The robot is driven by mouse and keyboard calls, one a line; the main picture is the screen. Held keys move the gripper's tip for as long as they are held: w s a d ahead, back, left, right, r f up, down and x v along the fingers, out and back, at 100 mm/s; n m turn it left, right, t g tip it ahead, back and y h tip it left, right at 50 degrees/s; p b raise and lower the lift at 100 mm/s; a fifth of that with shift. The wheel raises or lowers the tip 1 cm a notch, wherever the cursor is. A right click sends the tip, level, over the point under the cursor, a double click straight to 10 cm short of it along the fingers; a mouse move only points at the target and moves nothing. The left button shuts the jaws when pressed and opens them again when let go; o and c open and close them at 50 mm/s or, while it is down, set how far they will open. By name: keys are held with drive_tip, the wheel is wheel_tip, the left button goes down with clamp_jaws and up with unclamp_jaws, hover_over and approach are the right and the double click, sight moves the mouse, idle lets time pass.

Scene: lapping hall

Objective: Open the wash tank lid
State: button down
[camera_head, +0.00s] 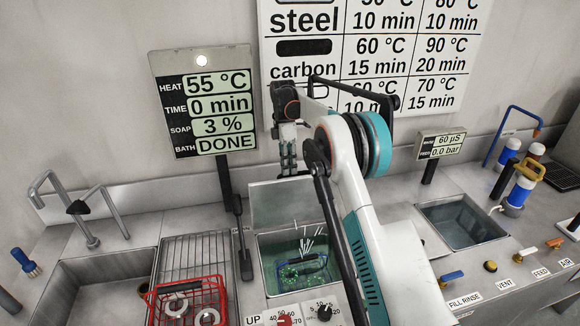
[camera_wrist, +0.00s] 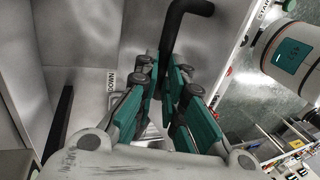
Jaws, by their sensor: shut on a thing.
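The wash tank (camera_head: 262,262) holds greenish water with a basket (camera_head: 302,268) of small parts in it. A pale grey panel, which looks like its lid (camera_head: 275,207), stands raised at the back of the tank, leaving the tank uncovered. My gripper (camera_head: 288,172) is at the top of this panel, partly hidden by my arm. In the wrist view, my gripper (camera_wrist: 172,105) is shut on a black bent bar (camera_wrist: 174,32), apparently the lid handle. The fingers hide the bar's lower end. My arm covers the tank's right side.
A red basket with rings (camera_head: 187,305) sits on the rack left of the tank. A black lever (camera_head: 241,235) stands close to the tank's left. A sign reading DONE (camera_head: 203,100) hangs behind. Another basin (camera_head: 462,222) is at right, with taps and bottles.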

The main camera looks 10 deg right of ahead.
drive_tip(key=shift+w+f, duration=0.5)
drive_tip(key=shift+f, duration=0.4)
drive_tip(key=c, duration=1.9)
unclamp_jaws()
drive_tip(key=shift+c, duration=0.2)
drive_tip(key=o, duration=0.3)
drive_tip(key=shift+w+f, duration=0.4)
drive_tip(key=shift+w, duration=0.05)
drive_tip(key=shift+o, duration=0.2)
drive_tip(key=shift+w+r, duration=0.1)
drive_tip(key=shift+r, duration=0.1)
drive_tip(key=v, duration=0.7)
drive_tip(key=shift+r, duration=0.2)
